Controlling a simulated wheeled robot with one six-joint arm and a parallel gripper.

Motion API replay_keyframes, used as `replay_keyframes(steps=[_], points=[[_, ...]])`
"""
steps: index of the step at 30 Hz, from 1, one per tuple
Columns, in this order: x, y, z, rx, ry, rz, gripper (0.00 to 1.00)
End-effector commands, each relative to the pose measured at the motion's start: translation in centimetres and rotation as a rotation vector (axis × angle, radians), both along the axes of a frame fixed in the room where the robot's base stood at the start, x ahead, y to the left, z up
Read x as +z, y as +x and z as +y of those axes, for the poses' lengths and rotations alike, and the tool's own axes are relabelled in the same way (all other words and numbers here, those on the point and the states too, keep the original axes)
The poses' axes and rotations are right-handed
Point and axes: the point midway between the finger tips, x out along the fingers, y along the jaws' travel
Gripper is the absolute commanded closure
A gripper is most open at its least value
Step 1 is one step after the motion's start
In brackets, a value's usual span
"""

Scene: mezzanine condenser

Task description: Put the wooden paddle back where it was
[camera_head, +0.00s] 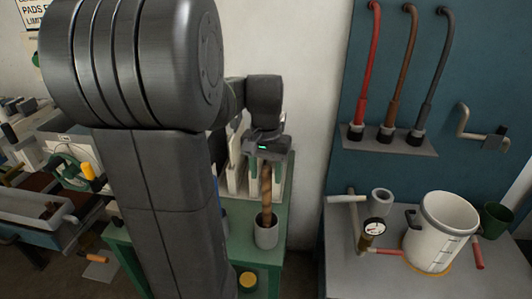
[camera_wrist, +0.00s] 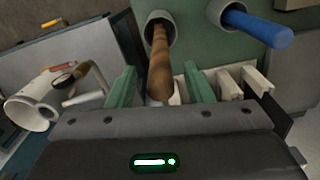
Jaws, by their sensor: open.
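The wooden paddle (camera_head: 267,192) stands upright in a grey cup (camera_head: 267,236) on the green cabinet top. In the wrist view its brown handle (camera_wrist: 160,62) rises from the cup mouth (camera_wrist: 154,22) toward me. My gripper (camera_head: 265,157) is above the cup, at the top end of the handle. In the wrist view the open jaws (camera_wrist: 160,88) have the handle between them, with a gap on each side. The paddle's lower end is hidden inside the cup.
A blue-handled tool (camera_wrist: 258,28) stands in a neighbouring cup (camera_wrist: 226,12). White upright boards (camera_head: 238,172) are close behind the paddle. A yellow-lidded jar (camera_head: 248,280) is in front. At right, a grey bench holds a white pot (camera_head: 440,232) and a gauge (camera_head: 375,227).

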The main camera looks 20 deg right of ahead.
Motion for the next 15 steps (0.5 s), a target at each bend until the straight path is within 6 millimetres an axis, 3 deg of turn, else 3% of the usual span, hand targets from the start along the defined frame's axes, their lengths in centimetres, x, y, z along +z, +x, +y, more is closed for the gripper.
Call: replay_keyframes(steps=[6, 15], points=[[4.7, 0.1, 0.0, 0.000, -0.002, -0.004, 0.53], [7.7, 0.0, 0.0, 0.000, -0.001, -0.001, 0.53]])
